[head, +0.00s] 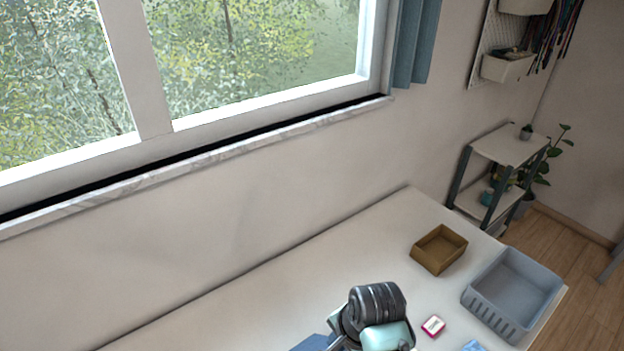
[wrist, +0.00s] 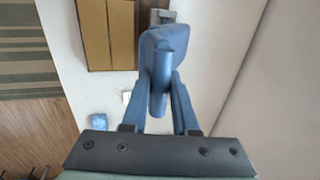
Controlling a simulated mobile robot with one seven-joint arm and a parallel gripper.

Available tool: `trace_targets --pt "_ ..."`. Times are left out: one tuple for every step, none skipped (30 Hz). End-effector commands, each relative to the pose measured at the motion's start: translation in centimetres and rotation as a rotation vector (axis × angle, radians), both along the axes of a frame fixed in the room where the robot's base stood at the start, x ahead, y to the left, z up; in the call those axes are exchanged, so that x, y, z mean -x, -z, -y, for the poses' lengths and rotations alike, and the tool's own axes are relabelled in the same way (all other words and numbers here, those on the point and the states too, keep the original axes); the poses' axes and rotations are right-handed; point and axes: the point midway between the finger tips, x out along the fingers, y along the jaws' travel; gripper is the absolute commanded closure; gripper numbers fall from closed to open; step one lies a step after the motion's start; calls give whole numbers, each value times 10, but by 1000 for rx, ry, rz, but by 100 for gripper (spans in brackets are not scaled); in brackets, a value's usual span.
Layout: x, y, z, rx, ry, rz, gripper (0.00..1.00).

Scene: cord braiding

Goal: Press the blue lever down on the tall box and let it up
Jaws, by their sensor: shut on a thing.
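In the wrist view a blue lever-like piece (wrist: 160,50) runs from the top down between the two blue fingers of my gripper (wrist: 159,103). The fingers are shut on its narrow end. Its far end meets a small grey part (wrist: 163,17) beside a brown box (wrist: 110,35) with a dark seam. This box may be the tall box; its height cannot be told from above. The head view shows only part of my arm at the bottom, with my fingertips, the lever and the tall box out of sight.
A brown open tray (head: 439,249) and a grey basket (head: 512,291) stand at the table's right end. A small pink and white item (head: 433,326) and a light-blue item (head: 474,347) lie near the front. The table (head: 290,295) is bare along the wall.

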Motion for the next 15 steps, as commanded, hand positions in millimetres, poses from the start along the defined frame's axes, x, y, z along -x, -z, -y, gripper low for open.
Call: trace_targets --pt "0 0 0 0 -1 0 100" --pt "0 0 0 0 -1 0 100" --pt "0 0 0 0 -1 0 100" --pt "0 0 0 0 -1 0 100" --pt "0 0 0 0 -1 0 100" --pt "0 0 0 0 -1 0 100" --pt "0 0 1 0 0 0 100" --pt "1 0 1 0 1 0 100" --pt "4 1 3 0 2 0 100" --pt "6 2 5 -1 2 -1 100" --pt "8 4 6 -4 3 -1 100" --pt "12 5 9 -3 3 -1 100" --pt "14 6 10 -3 3 -1 100" --pt "17 7 12 -4 4 -2 100" --pt "20 9 14 -4 4 0 100"
